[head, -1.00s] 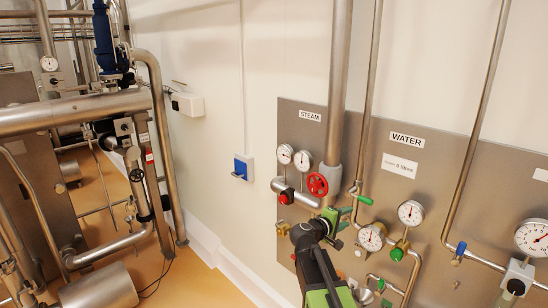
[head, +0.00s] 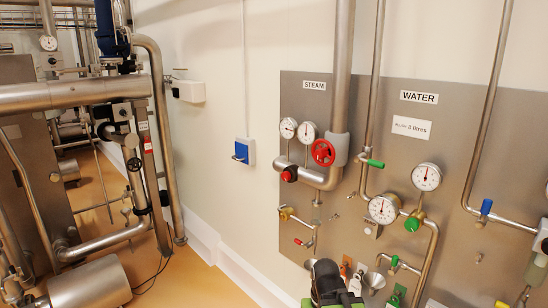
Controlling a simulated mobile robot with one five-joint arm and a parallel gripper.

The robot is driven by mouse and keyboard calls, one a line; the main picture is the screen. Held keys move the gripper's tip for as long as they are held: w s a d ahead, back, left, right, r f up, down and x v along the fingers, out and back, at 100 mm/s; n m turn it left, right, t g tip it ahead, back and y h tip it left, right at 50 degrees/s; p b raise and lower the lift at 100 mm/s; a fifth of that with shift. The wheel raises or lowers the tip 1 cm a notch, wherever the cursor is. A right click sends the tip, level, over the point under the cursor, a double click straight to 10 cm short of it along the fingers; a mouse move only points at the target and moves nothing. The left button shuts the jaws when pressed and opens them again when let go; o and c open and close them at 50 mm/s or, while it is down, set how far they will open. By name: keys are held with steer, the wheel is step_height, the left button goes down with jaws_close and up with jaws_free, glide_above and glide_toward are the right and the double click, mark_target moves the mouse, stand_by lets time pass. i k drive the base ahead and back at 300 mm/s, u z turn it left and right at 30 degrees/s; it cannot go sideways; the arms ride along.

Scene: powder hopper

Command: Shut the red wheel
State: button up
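The red wheel (head: 323,153) is a round spoked handwheel on the steam pipe, beneath the STEAM label (head: 314,86). Nothing covers or touches it. The frames do not show how far it is turned. The black and green end part of my arm shows at the bottom edge, well below the wheel and apart from it. My gripper's fingers do not show there, so I cannot see whether they are open.
Left of the wheel are two gauges (head: 298,129) and a red knob (head: 288,174). The WATER pipes on the right have green-handled valves and gauges (head: 426,177). Several small tools or scoops hang low near my arm. Bulky steel pipework (head: 75,98) stands at the left.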

mark_target(323, 153)
steer(key=k, duration=0.5)
steer(key=u, duration=0.4)
steer(key=i, duration=0.5)
steer(key=u, duration=0.65)
steer(key=i, duration=0.75)
steer(key=u, duration=0.35)
